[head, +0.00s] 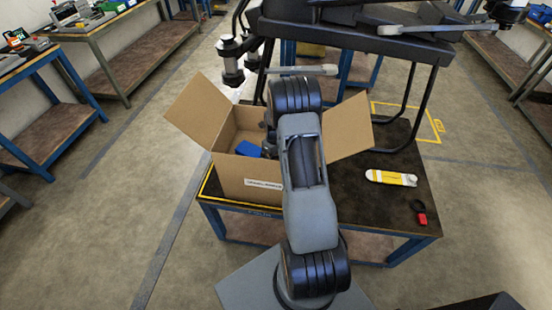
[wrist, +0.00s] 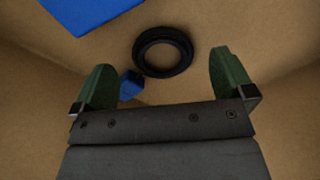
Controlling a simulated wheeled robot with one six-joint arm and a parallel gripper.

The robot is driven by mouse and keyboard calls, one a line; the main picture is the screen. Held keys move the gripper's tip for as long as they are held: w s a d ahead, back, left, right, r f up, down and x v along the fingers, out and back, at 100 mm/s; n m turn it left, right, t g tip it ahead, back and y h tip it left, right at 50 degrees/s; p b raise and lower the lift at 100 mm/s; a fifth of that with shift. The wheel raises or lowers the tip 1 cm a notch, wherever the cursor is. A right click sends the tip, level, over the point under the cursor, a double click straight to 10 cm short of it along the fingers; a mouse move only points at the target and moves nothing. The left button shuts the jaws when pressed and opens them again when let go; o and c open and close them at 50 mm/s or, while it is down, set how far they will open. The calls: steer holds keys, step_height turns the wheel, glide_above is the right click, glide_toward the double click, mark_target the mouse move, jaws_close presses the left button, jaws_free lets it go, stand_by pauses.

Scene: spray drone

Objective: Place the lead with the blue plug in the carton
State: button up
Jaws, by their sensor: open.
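The open carton (head: 250,182) stands on the dark table with its flaps spread. In the wrist view, the lead, a black ring-shaped coil (wrist: 163,51) with a small blue plug (wrist: 131,84), lies on the brown inside of the carton. My gripper (wrist: 162,62) is open, with its two green fingers apart on either side of the lead. The lead appears free of both fingers. In the head view my arm reaches down into the carton and hides most of the gripper and the lead.
A flat blue item (head: 248,149) is also in the carton. On the table to the right lie a white and yellow item (head: 391,178) and a black ring with a red plug (head: 421,217). A large dark drone frame (head: 350,40) stands behind the carton.

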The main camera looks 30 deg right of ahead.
steer(key=s+a+r+n+b, duration=0.1)
steer(key=a+r+n, duration=0.15)
steer(key=r, duration=0.35)
steer(key=s+a+r+n+t, duration=0.1)
steer(key=a+r+n, duration=0.1)
steer(key=r+n, duration=0.3)
steer(key=s+a+r+n+b, duration=0.1)
steer(key=a+r+n, duration=0.15)
steer(key=r, duration=0.45)
steer(key=s+a+r+n+t, duration=0.1)
steer(key=s+a+r+n, duration=0.3)
steer(key=n, duration=0.8)
steer(key=s+a+r+n+t, duration=0.2)
steer(key=s+a+r+n, duration=0.2)
steer(key=s+a+n, duration=0.5)
steer(key=s+n, duration=0.3)
steer(key=shift+s+a, duration=0.2)
steer(key=shift+a, duration=0.1)
steer(key=shift+r, duration=0.1)
